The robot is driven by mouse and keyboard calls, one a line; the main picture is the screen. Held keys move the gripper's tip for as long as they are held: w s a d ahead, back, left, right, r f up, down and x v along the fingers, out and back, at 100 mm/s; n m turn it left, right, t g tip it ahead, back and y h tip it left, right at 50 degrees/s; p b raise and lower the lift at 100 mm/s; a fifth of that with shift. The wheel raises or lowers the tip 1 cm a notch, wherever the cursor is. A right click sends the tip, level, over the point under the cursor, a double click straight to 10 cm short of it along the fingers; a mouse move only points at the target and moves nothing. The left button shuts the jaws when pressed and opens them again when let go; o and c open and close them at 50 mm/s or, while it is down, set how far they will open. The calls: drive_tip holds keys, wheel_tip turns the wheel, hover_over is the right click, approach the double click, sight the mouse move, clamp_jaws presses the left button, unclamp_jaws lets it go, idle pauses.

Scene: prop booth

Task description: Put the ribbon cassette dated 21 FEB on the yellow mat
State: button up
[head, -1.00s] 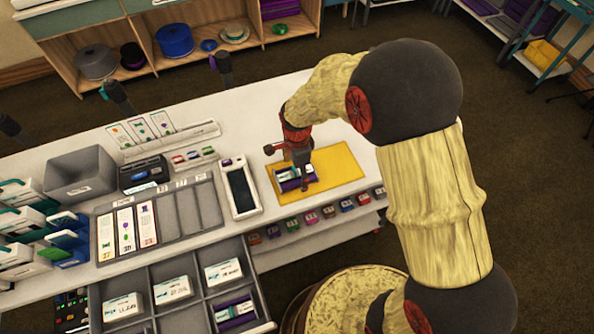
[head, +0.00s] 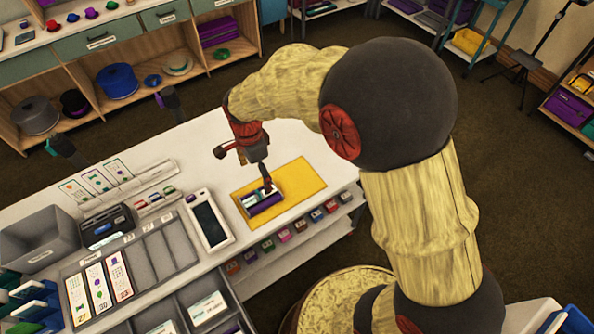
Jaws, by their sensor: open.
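A ribbon cassette (head: 264,206), purple and white with a dark body, lies on the left part of the yellow mat (head: 305,181). Its label is too small to read in this view, so I cannot tell its date. My gripper (head: 268,184) points down just above the cassette and hides part of its top. The gripper is open. I cannot tell whether the fingertips still touch the cassette.
A handheld device with a dark screen (head: 209,224) lies left of the mat. A grey tray with several cards (head: 146,262) is farther left. An open drawer (head: 238,318) holding a cassette (head: 207,308) is at the bottom. The mat's right part is bare.

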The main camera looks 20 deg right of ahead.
drive_tip(key=s+d+r+n+t, duration=0.2)
drive_tip(key=s+d+r+n, duration=0.35)
drive_tip(key=r, duration=0.45)
drive_tip(key=s+d+r+n+t, duration=0.2)
drive_tip(key=s+d+r+n, duration=0.3)
drive_tip(key=r, duration=0.4)
drive_tip(key=s+d+r+n+t, duration=0.1)
drive_tip(key=s+d+r+n, duration=0.2)
drive_tip(key=s, duration=0.6)
drive_tip(key=shift+s+d+n+t, duration=0.2)
drive_tip(key=shift+d+n+t, duration=0.1)
drive_tip(key=shift+d+n, duration=0.3)
drive_tip(key=shift+f, duration=0.2)
drive_tip(key=shift+f+b, duration=0.65)
drive_tip(key=shift+b, duration=0.15)
drive_tip(key=shift+c, duration=0.7)
